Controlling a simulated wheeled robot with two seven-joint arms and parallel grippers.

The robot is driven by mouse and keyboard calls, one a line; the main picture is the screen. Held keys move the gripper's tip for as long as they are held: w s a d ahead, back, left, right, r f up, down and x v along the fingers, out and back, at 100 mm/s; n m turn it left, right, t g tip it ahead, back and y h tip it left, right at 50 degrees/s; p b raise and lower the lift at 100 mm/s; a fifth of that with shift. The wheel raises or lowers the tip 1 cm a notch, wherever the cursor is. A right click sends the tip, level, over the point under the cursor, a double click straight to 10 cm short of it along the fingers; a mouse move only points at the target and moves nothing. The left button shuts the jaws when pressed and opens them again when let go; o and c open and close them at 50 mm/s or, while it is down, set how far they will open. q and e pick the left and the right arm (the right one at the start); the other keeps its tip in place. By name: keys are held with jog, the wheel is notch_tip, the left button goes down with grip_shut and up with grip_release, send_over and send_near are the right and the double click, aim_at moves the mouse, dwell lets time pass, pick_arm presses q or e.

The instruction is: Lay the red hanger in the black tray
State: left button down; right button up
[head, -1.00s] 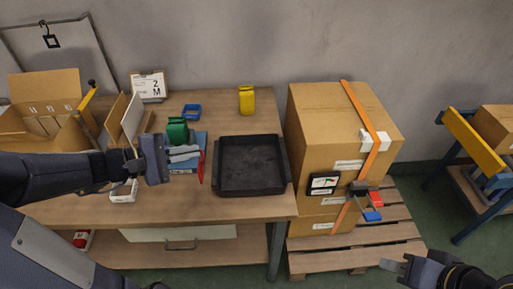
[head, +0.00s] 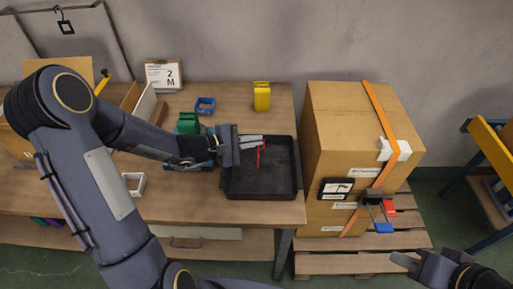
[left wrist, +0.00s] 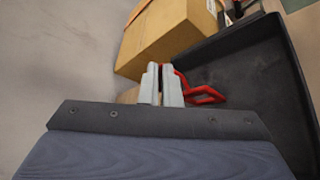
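The red hanger (head: 260,155) is held in my left gripper (head: 262,142), upright over the left-middle part of the black tray (head: 283,178). In the left wrist view the left gripper's fingers (left wrist: 163,84) are close together, with the hanger (left wrist: 207,98) sticking out beside them and the tray (left wrist: 250,68) beyond. I cannot tell if the hanger's lower end touches the tray floor. The tray looks otherwise empty. My right gripper (head: 402,261) is at the lower right, away from the table; its finger gap is unclear.
A green object (head: 188,123), a blue bin (head: 205,106) and a yellow object (head: 262,97) stand on the table behind and left of the tray. A large strapped carton (head: 345,125) stands close on the tray's right. The tray's right half is clear.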

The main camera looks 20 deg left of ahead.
aim_at(261, 149)
pick_arm(q)
jog(key=f, duration=0.3)
jog(key=f+p, duration=0.1)
jog(key=shift+w+d+f, duration=0.15)
jog(key=shift+w+d, duration=0.25)
jog(key=shift+f, duration=0.1)
jog(key=c, duration=2.1)
grip_release()
jog(key=shift+f, duration=0.1)
jog(key=o, duration=0.5)
jog(key=shift+c, duration=0.2)
